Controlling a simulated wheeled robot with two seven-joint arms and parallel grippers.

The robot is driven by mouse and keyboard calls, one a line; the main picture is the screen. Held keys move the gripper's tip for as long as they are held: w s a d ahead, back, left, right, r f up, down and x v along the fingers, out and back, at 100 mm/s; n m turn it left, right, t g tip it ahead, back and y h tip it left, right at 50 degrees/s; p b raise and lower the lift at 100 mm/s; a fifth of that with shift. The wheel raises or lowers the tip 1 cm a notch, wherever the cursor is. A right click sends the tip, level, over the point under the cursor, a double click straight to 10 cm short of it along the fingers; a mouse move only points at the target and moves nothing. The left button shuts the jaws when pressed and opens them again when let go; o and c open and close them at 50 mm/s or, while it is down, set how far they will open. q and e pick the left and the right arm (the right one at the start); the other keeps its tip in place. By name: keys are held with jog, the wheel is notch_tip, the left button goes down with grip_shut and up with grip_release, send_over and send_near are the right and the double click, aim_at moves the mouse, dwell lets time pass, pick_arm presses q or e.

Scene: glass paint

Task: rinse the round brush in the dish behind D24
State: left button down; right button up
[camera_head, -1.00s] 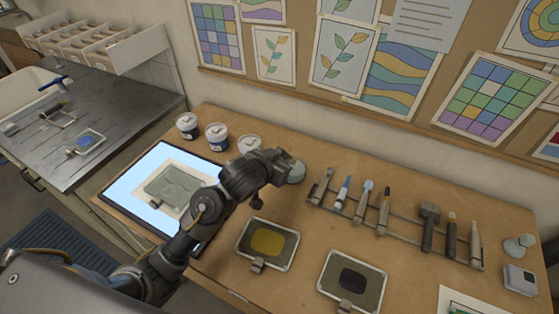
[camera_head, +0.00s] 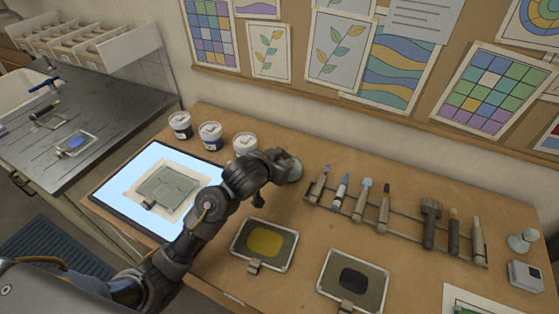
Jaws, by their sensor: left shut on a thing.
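My left gripper (camera_head: 279,166) is over the back of the wooden table, at the end of my dark arm. It is shut on the round brush, which is mostly hidden by the hand and wrist. A small dark tip shows just below the wrist; I cannot tell whether it is the brush or part of the hand. A pale glassy dish (camera_head: 295,171) shows partly, right beside and behind the gripper. I cannot tell whether the brush touches it. No D24 label is readable. My right gripper is not in view.
Three lidded jars stand at the back left, by a lit panel (camera_head: 112,198). Two framed trays, yellow (camera_head: 264,243) and dark (camera_head: 353,279), lie in front.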

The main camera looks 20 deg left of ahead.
pick_arm(q)
jog(key=shift+a, duration=0.1)
dwell(0.3)
jog(key=shift+a+p, duration=0.3)
jog(key=shift+p, duration=0.35)
jog(key=shift+d+b, duration=0.75)
jog(key=shift+b, duration=0.1)
